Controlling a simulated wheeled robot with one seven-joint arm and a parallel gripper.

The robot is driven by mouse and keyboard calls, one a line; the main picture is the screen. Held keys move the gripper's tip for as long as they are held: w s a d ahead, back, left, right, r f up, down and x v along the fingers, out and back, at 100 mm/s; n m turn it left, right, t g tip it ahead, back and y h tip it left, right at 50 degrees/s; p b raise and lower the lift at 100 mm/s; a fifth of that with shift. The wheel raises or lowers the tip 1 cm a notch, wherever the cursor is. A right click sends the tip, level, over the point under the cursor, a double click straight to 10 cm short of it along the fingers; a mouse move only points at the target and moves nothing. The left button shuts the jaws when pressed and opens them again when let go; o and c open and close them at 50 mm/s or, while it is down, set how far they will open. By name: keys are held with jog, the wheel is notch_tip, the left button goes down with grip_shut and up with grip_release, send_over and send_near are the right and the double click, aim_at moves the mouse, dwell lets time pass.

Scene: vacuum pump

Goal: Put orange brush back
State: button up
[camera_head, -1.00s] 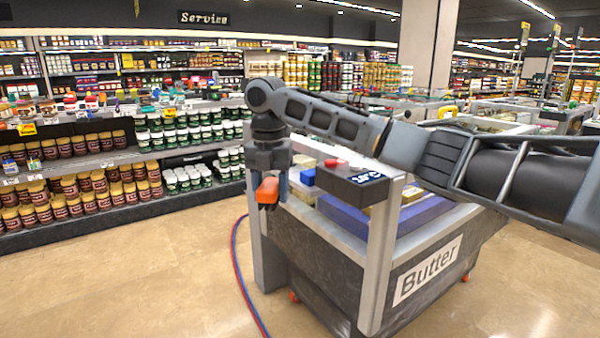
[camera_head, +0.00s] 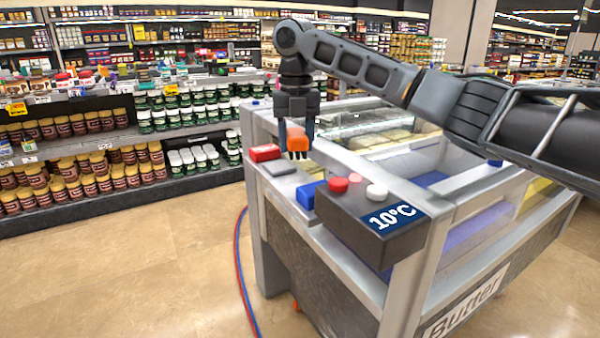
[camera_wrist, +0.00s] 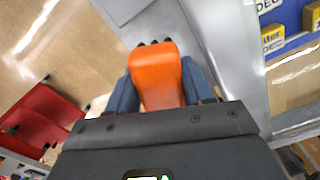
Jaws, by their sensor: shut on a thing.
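The orange brush (camera_head: 297,139) is held at the end of my gripper (camera_head: 297,128), with its dark bristles downward, in the head view. My gripper is shut on it, with a blue-grey finger on each side. In the wrist view the orange brush (camera_wrist: 157,76) fills the space between the fingers of my gripper (camera_wrist: 160,90). The brush hangs at the left end of the butter freezer (camera_head: 345,162), near its light grey rim. I cannot tell whether the brush touches the rim.
On the freezer's rim are a red block (camera_head: 264,153), a grey plate (camera_head: 280,168) and a blue block (camera_head: 308,193). A dark control box (camera_head: 370,220) with red and white knobs shows 10°C. Shelves of jars (camera_head: 75,170) stand left. A red and blue hose (camera_head: 239,260) lies on the floor.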

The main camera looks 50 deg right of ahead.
aim_at(296, 132)
jog(key=shift+f, duration=3.85)
jog(key=o, duration=0.9)
jog(key=shift+f, duration=0.15)
notch_tip(296, 132, up, 12)
jog(key=shift+r, duration=0.15)
